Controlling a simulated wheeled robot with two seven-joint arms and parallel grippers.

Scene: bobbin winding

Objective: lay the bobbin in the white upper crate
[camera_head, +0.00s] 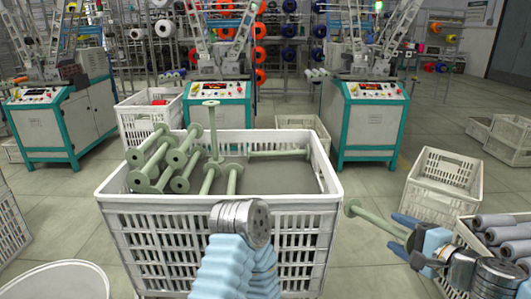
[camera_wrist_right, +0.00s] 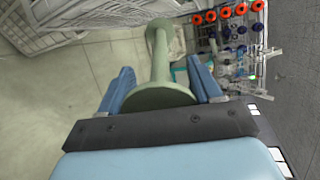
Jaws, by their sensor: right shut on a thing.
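The white upper crate (camera_head: 305,208) stands in the middle of the head view, with several pale green bobbins (camera_head: 158,160) lying mostly in its left half. One bobbin stands upright near its back, and another lies along the back right. My right gripper (camera_head: 395,232) is outside the crate, to its right, shut on a green bobbin (camera_head: 372,218). The held bobbin is tilted, its free flange near the crate's right side. In the right wrist view the held bobbin (camera_wrist_right: 160,60) sits between both blue fingers. My left gripper does not show.
A crate of grey-blue rolls (camera_head: 502,221) stands at the right edge, close to my right gripper. An empty white crate (camera_head: 445,180) lies behind it. Winding machines (camera_head: 367,120) stand behind the upper crate. The right half of the upper crate has bare floor (camera_head: 280,178).

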